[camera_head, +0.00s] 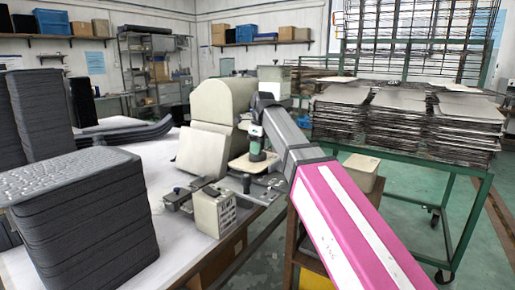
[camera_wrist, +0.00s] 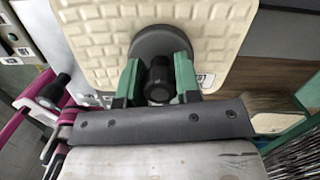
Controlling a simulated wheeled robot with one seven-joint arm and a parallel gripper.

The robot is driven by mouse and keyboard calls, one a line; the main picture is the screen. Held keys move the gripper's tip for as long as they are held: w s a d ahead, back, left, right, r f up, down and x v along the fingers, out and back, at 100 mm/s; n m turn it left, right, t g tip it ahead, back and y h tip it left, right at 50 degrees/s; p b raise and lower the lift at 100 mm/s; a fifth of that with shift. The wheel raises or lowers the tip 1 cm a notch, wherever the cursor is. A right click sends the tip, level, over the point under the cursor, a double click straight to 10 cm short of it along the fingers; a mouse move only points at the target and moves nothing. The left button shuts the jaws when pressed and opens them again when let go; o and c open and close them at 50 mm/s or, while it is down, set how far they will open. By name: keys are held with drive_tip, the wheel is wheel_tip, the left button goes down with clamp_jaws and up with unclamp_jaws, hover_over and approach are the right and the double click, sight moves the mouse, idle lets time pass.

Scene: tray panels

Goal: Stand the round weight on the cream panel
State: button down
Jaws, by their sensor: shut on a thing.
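The round weight (camera_wrist: 151,40) is a dark grey disc with a black knob in the wrist view. My gripper (camera_wrist: 159,80) is shut on the knob, one green finger on each side. The cream panel (camera_wrist: 95,35), with an embossed block pattern, lies behind the disc in that view. The disc overlaps it near its lower edge; I cannot tell whether they touch. In the head view my gripper (camera_head: 256,152) points down over a small pale surface that looks like the cream panel (camera_head: 240,165). The weight is too small to make out there.
A stack of dark grey panels (camera_head: 85,220) stands at the front left of the white table (camera_head: 170,235). A large cream machine (camera_head: 218,100) is behind my gripper. A cream box (camera_head: 214,212) stands in front. A green rack (camera_head: 425,160) with stacked sheets is at the right.

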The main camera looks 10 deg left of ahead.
drive_tip(key=c, duration=0.8)
unclamp_jaws()
drive_tip(key=shift+f, duration=0.1)
drive_tip(key=r, duration=0.4)
drive_tip(key=d+r, duration=0.1)
drive_tip(key=r, duration=0.7)
drive_tip(key=shift+s+d+r, duration=0.1)
drive_tip(key=shift+s+d, duration=0.05)
drive_tip(key=shift+d, duration=0.05)
